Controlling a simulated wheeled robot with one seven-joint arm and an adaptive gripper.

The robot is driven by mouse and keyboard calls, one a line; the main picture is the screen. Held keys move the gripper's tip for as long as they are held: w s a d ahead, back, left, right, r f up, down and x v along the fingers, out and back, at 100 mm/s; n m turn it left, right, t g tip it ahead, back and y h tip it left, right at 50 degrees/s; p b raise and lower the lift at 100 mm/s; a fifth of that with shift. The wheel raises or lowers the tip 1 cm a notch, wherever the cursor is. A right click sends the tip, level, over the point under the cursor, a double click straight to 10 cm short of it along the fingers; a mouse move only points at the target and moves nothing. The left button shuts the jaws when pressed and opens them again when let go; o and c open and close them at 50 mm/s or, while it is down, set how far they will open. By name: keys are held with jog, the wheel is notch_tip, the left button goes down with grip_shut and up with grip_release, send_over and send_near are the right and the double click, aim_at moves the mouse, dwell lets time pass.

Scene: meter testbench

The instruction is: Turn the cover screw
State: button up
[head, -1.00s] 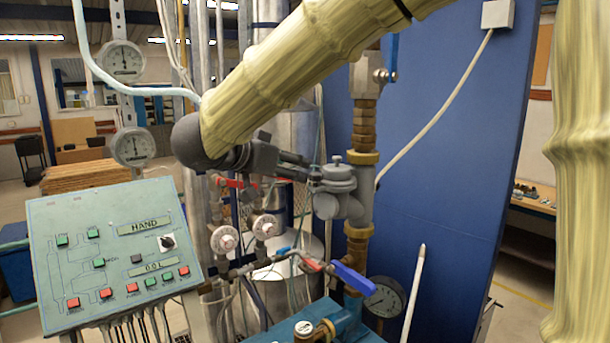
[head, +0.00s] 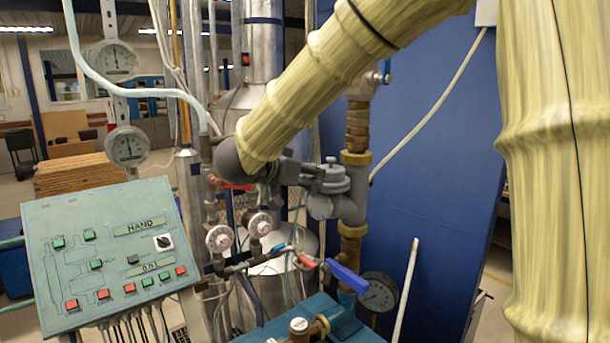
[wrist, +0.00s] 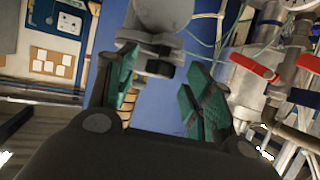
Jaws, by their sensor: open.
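The grey meter body with a round cover (head: 331,182) is mounted on the vertical brass pipe in the head view. A small upright screw (head: 331,160) stands on top of it. My gripper (head: 305,172) is just left of the cover, partly hidden behind my arm; I cannot tell whether it touches. In the wrist view my gripper (wrist: 162,88) is open, with green pads on both fingers. Nothing is held.
A blue-handled valve (head: 350,281) and a dial gauge (head: 378,293) are below the meter. Red-handled valves (wrist: 255,66) and pipes crowd the right of the wrist view. A blue panel (head: 435,160) stands behind. A control panel (head: 105,255) is at the left.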

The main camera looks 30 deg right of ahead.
jog(key=c, duration=1)
jog(key=m+g, duration=0.2)
jog(key=w+m+g+h, duration=0.1)
jog(key=m+g, duration=0.1)
jog(key=shift+a+g, duration=0.1)
jog(key=shift+g, duration=0.2)
jog(key=m+g, duration=0.2)
jog(key=g, duration=0.1)
jog(key=shift+w+m, duration=0.3)
jog(key=shift+m, duration=0.1)
jog(key=m+g, duration=0.1)
jog(key=g, duration=0.1)
jog(key=m+g+y, duration=0.1)
jog(key=m+g, duration=0.1)
jog(key=shift+w+d+y, duration=0.2)
jog(key=shift+w+y, duration=0.1)
jog(key=shift+w, duration=0.05)
jog(key=shift+w+d+r+m+g+y, duration=0.1)
jog(key=shift+m+g+y, duration=0.45)
jog(key=shift+m+g, duration=0.25)
jog(key=shift+w+d+m+g+y, duration=0.1)
jog(key=shift+m+g+y, duration=0.5)
jog(key=shift+m, duration=0.3)
